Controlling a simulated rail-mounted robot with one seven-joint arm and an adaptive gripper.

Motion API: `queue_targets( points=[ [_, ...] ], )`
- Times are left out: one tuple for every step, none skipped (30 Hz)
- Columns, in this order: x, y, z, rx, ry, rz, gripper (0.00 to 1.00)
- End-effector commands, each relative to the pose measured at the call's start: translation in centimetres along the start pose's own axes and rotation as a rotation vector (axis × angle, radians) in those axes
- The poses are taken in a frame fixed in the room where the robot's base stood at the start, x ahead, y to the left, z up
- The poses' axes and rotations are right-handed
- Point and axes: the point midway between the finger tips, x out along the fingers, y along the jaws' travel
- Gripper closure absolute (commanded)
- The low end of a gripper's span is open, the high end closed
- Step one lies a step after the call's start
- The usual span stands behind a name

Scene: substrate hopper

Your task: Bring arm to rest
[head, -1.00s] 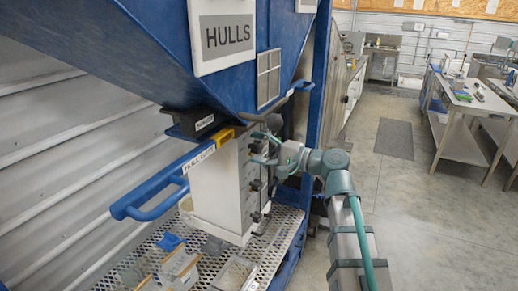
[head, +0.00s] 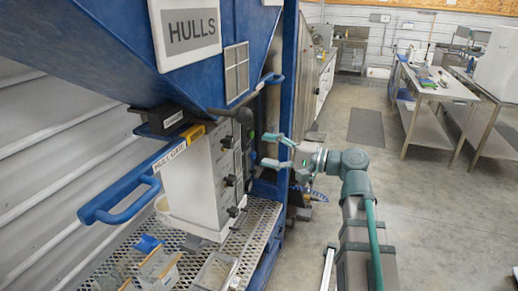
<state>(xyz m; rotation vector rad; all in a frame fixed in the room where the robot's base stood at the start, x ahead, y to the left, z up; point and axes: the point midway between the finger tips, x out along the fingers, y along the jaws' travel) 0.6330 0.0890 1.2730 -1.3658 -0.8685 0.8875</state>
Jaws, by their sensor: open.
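My gripper (head: 268,150) is open and empty in the head view. Its two green fingers point left toward the white control box (head: 197,170) under the hopper. A small gap shows between the fingertips and the box's knobbed side. My arm (head: 352,185) rises from the lower right and bends left at the wrist. The blue hopper (head: 105,45) with its HULLS sign (head: 190,28) fills the upper left.
A blue handle bar labelled HULL GATE (head: 125,195) sticks out at the left. A perforated shelf (head: 262,222) holds small containers (head: 158,268) below the box. Open floor (head: 440,220) lies to the right, with steel tables (head: 440,88) farther back.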

Motion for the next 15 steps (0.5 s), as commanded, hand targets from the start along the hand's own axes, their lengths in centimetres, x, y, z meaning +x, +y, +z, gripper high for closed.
queue_targets(
  points=[
    [-0.23, 0.00, -0.01, 0.000, 0.001, 0.000, 0.32],
    [-0.30, -0.01, -0.01, 0.000, 0.001, 0.000, 0.32],
    [-0.35, -0.01, -0.01, 0.000, 0.001, 0.000, 0.32],
    [-0.37, -0.01, -0.01, 0.000, 0.001, 0.000, 0.32],
    [-0.38, -0.01, -0.02, 0.000, 0.001, 0.000, 0.32],
    [-0.37, -0.01, -0.02, 0.000, 0.001, 0.000, 0.32],
    [-0.36, -0.01, -0.01, 0.000, 0.001, 0.000, 0.32],
    [-0.36, -0.01, -0.02, 0.000, 0.001, 0.000, 0.32],
    [-0.35, -0.01, -0.02, 0.000, 0.001, 0.000, 0.32],
    [-0.35, -0.01, -0.02, 0.000, 0.001, 0.000, 0.32],
    [-0.34, -0.01, -0.02, 0.000, 0.001, 0.000, 0.32],
    [-0.34, -0.01, -0.02, -0.001, 0.001, 0.000, 0.32],
    [-0.33, -0.01, -0.02, -0.007, 0.001, 0.000, 0.32],
    [-0.33, -0.02, -0.06, -0.017, 0.002, 0.000, 0.32],
    [-0.34, 0.32, -0.25, -0.037, 0.011, 0.015, 0.32]
  ],
)
